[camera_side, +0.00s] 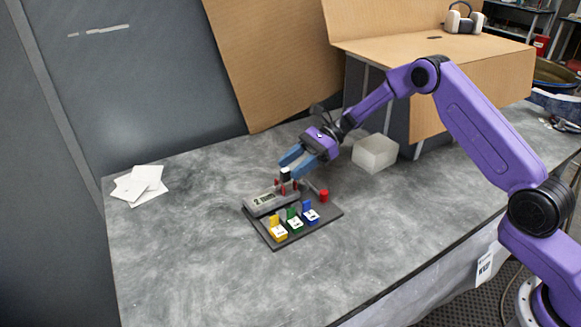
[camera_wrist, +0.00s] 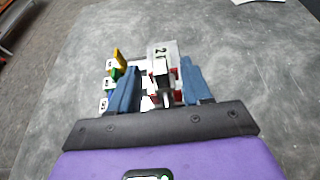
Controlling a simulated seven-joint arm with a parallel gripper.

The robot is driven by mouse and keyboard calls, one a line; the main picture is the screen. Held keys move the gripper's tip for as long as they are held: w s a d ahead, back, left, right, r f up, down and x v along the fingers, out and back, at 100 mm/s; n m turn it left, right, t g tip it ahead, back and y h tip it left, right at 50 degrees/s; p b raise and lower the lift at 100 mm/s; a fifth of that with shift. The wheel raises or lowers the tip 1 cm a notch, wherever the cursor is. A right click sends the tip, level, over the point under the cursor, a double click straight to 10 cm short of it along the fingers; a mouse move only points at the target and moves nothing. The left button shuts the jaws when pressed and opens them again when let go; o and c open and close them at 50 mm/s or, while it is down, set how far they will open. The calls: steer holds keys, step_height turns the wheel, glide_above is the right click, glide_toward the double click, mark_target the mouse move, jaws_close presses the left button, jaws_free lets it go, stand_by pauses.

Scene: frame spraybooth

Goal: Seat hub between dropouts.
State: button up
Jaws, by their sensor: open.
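My gripper (camera_side: 290,165) is low over a dark board (camera_side: 327,217), its blue fingers open. A small black-and-white part (camera_side: 285,174) shows at the fingertips. In the wrist view this part (camera_wrist: 160,68) lies between the spread fingers, with a visible gap on the right; contact on the left is unclear. Small red pieces (camera_wrist: 178,97) show close beside it. A grey block with a display (camera_side: 264,202) is on the board just below the part in the side view. I cannot tell which pieces are the hub and the dropouts; the fingers hide some of this area.
Yellow (camera_side: 279,231), green (camera_side: 295,220) and blue (camera_side: 310,213) labelled blocks line the board's front. A red cylinder (camera_side: 324,196) stands at its right. A translucent box (camera_side: 375,153) is behind right. White papers (camera_side: 139,184) lie far left. The grey table between is clear.

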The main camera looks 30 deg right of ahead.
steer(key=v, duration=0.3)
steer(key=shift+d+r, duration=0.15)
steer(key=shift+d, duration=0.05)
step_height(320, 180, up, 7)
steer(key=s+a+r+n+g+h, duration=0.15)
steer(key=s+n+h, duration=0.25)
steer(key=s+n, duration=0.55)
steer(key=s+a+n+g+h, duration=0.2)
steer(key=s+n+h, duration=0.2)
steer(key=s, duration=1)
steer(key=s+d+n+t+h, duration=0.2)
steer(key=s+d+n, duration=0.4)
steer(key=s+n, duration=0.2)
steer(key=s+d+f+n+t+h, duration=0.1)
steer(key=s+d+n+t+h, duration=0.1)
steer(key=s+d+n, duration=0.4)
steer(key=s+n+h, duration=0.1)
steer(key=s+n, duration=0.1)
steer(key=s, duration=0.2)
steer(key=shift+s+d+f, duration=0.15)
steer(key=shift+s+d, duration=0.15)
steer(key=shift+s, duration=0.05)
